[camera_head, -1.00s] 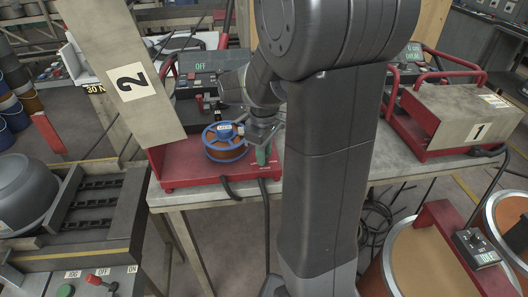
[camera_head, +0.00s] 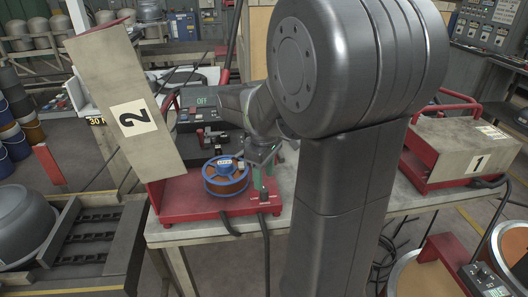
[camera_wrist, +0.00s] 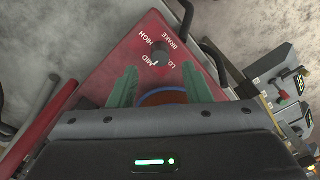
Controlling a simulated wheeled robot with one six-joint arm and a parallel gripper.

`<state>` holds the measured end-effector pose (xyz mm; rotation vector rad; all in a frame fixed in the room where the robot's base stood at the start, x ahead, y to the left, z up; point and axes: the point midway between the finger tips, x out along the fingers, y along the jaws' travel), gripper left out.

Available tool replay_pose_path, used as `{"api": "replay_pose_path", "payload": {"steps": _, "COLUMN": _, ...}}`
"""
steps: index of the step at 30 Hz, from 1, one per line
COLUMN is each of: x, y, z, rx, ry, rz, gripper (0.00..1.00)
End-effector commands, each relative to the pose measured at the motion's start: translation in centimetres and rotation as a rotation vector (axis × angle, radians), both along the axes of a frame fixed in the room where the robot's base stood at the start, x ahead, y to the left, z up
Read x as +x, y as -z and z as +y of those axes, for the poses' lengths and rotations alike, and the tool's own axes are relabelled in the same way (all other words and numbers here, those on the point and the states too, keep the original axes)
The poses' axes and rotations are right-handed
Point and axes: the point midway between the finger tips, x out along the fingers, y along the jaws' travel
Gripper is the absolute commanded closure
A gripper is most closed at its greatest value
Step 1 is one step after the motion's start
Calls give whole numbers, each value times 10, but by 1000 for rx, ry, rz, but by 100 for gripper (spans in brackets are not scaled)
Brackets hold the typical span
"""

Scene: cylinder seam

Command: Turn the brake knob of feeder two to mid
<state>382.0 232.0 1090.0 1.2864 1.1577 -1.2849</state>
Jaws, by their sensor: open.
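Feeder two has a red base (camera_head: 185,205), a raised beige cover (camera_head: 128,88) marked 2 and a blue-rimmed spool (camera_head: 227,180) with copper-coloured winding. Its brake knob (camera_wrist: 160,56) is a small dark knob on the red panel in the wrist view, with BRAKE, HIGH, MID and LO printed around it. A white mark shows on its lower left side, towards MID and LO; I cannot tell its exact setting. My gripper (camera_wrist: 159,70) is open, its green fingers either side of the knob in the picture, with no visible contact. In the head view my gripper (camera_head: 264,172) is over the base's front right corner.
The spool stands close left of my gripper. A dark box with an OFF display (camera_head: 202,100) stands behind it. Cables (camera_head: 266,245) hang over the table's front edge. Feeder one (camera_head: 462,150) is at right, beyond my arm.

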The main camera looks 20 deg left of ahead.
Motion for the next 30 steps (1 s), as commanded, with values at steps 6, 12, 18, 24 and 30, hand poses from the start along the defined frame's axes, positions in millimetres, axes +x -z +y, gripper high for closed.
{"api": "replay_pose_path", "payload": {"steps": 6, "x": 1, "y": -52, "z": 1, "rx": 4, "ry": 0, "rz": -3, "gripper": 56}}
{"api": "replay_pose_path", "payload": {"steps": 12, "x": 0, "y": -81, "z": 0, "rx": 2, "ry": 0, "rz": -2, "gripper": 56}}
{"api": "replay_pose_path", "payload": {"steps": 18, "x": 0, "y": -90, "z": 0, "rx": 0, "ry": 0, "rz": 0, "gripper": 56}}
{"api": "replay_pose_path", "payload": {"steps": 24, "x": 0, "y": -91, "z": 0, "rx": 0, "ry": 0, "rz": 0, "gripper": 56}}
{"api": "replay_pose_path", "payload": {"steps": 30, "x": 0, "y": -90, "z": 0, "rx": 0, "ry": 0, "rz": 0, "gripper": 56}}
